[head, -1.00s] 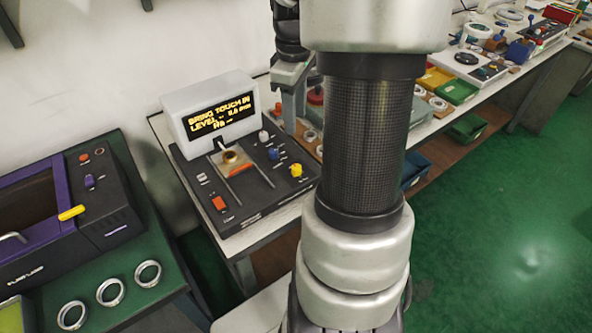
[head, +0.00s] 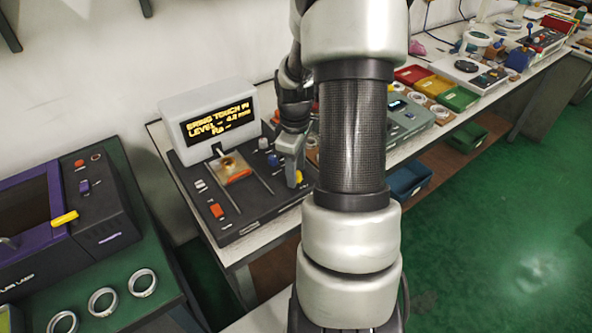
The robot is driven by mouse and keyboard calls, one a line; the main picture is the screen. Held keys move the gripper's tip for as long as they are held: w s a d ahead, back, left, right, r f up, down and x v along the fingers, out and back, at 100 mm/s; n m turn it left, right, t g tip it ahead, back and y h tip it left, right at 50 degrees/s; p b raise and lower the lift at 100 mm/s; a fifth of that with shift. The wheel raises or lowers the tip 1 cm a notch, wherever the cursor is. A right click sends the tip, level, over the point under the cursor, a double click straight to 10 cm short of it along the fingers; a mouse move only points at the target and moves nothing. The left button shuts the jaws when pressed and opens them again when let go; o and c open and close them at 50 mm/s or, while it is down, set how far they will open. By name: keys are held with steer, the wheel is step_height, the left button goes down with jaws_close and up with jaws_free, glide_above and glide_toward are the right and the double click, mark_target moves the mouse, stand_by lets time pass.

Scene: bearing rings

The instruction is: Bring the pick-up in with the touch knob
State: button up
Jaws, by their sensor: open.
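The dark tester (head: 240,215) stands on the bench. Its display (head: 212,117) reads "BRING TOUCH IN" with a level near 4.2 mm and a blank Ra. The thin pick-up (head: 217,149) reaches down below the display toward a ring (head: 229,162) on an orange-fronted holder (head: 238,175). On the panel are a white knob (head: 264,143), a blue knob (head: 273,160) and a yellow knob (head: 299,178); their labels are too small to read. My gripper (head: 292,170) is open, pointing down at the yellow knob and partly hiding it. Contact cannot be told.
An orange switch (head: 216,211) sits at the panel's front left. A purple-trimmed machine (head: 60,215) and several loose rings (head: 103,301) are on the green bench at left. Coloured bins (head: 435,85) and other devices line the bench at right. My arm hides part of the bench.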

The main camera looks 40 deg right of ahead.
jaws_close()
steer(key=shift+m, duration=0.5)
steer(key=m, duration=0.5)
steer(key=shift+w+m, duration=0.1)
steer(key=shift+m, duration=0.3)
steer(key=m, duration=0.3)
steer(key=shift+d+m+p, duration=0.1)
steer(key=shift+m+p, duration=0.35)
steer(key=shift+m, duration=1.55)
